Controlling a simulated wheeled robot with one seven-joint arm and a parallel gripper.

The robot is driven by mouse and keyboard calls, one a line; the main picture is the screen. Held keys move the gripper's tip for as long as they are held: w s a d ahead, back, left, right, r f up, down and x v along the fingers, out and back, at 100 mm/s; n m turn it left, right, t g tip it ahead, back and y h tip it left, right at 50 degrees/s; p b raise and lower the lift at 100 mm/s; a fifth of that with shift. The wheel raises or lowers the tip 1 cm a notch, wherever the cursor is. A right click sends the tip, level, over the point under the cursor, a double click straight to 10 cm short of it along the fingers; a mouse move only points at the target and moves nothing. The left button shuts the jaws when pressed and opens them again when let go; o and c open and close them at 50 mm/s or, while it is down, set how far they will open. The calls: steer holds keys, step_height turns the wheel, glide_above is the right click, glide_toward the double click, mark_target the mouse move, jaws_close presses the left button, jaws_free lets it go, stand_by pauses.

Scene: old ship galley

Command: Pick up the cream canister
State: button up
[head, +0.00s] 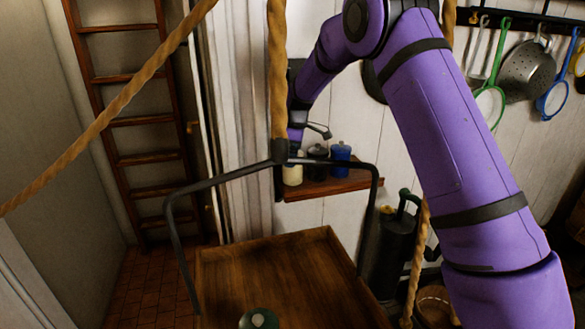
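The cream canister (293,175) stands at the left end of a small wooden wall shelf (350,184). Its lower body shows. Its top is hidden by the end of my arm and the black frame in front. My gripper (294,153) is at the canister's top, coming down from above. Its fingers are too small and too covered by the rope and frame to show whether they are open or shut, or whether they touch the canister.
A dark canister (317,163) and a blue canister (341,156) stand close to the right on the shelf. A rope (277,70) and black frame (220,178) above a wooden tray (275,270) are in front. A green-lidded thing (258,319) sits there. Utensils hang at right.

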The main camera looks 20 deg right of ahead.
steer(key=shift+f, duration=0.1)
steer(key=c, duration=1.1)
steer(key=shift+c, duration=0.5)
